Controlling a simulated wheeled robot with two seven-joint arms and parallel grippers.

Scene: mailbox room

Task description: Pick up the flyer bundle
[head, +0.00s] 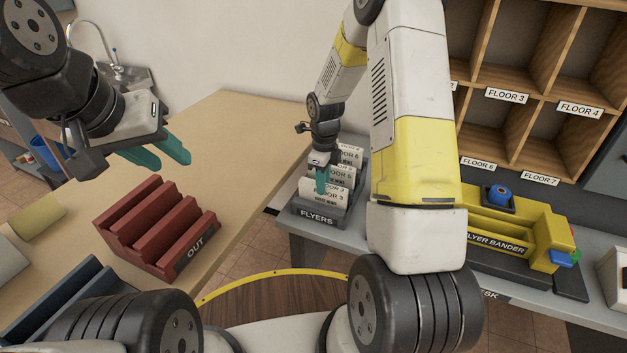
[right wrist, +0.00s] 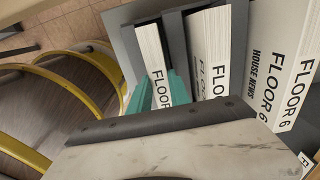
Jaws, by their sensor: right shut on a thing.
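Flyer bundles stand in a row in the grey holder marked FLYERS (head: 316,217), white with floor labels. My right gripper (head: 321,181) reaches down into the front of this holder. In the right wrist view its teal fingers (right wrist: 150,95) are shut on the flyer bundle (right wrist: 153,52) nearest the holder's end. That bundle's label reads FLOOR, with its number hidden. The bundle still stands in its slot among the others. My left gripper (head: 158,155) is open and empty above the wooden table, over the back of the red OUT rack.
The red OUT rack (head: 160,228) stands on the wooden table (head: 240,125). A yellow flyer bander (head: 510,225) sits on the grey desk (head: 345,240), right of the holder. Wooden pigeonholes (head: 520,80) with floor labels rise behind it. Bare tabletop lies behind the OUT rack.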

